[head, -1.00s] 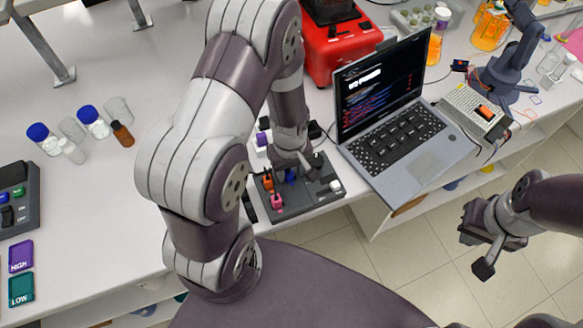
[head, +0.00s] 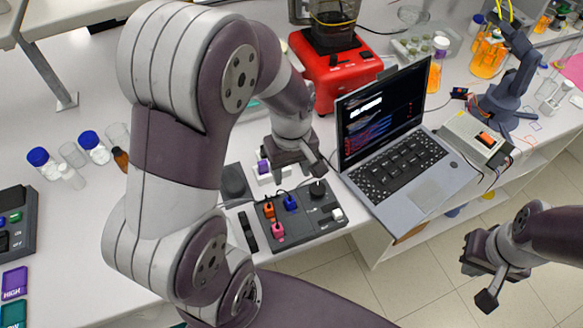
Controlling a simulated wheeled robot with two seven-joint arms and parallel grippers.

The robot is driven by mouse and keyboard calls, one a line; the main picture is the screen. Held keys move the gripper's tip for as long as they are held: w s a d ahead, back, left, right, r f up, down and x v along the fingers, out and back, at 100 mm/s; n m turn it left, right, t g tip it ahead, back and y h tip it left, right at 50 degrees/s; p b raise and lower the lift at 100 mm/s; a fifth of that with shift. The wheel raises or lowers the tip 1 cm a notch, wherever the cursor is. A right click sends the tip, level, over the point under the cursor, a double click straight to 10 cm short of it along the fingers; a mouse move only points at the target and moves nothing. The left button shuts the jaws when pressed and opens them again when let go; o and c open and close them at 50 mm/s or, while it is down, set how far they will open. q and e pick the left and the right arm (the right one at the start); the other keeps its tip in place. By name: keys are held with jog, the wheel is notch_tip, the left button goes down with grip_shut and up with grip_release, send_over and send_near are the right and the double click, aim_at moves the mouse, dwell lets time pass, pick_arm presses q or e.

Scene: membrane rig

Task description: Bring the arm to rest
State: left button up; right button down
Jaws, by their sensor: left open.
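My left arm spans the left and middle of the head view, with its elbow raised high. My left gripper (head: 297,163) is open and hangs above the back edge of a dark grey panel (head: 318,230), clear of its plugs. On the panel sit an orange plug (head: 269,210), a blue plug (head: 291,203) and a pink plug (head: 278,232). The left fingers are partly hidden by the gripper's own body. My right gripper (head: 478,285) is over the floor at the right, with its fingers apart and nothing between them.
A laptop (head: 405,165) stands open right of the panel, close to my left gripper. A red blender base (head: 335,72) is behind. A dark blue small robot arm (head: 510,85) stands at the right back.

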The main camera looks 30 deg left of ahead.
pick_arm(q)
jog(key=shift+r, duration=0.1)
dwell(0.3)
jog(key=s+m, duration=0.1)
jog(key=m, duration=0.2)
jog(key=s+d+m+t, duration=0.1)
jog(key=s+m, duration=0.1)
jog(key=m, duration=0.1)
jog(key=s+d+r+m, duration=0.1)
jog(key=m, duration=0.2)
jog(key=shift+s+d+m, duration=0.15)
jog(key=shift+s+m, duration=0.05)
jog(key=shift+m, duration=0.2)
jog(key=shift+w, duration=0.1)
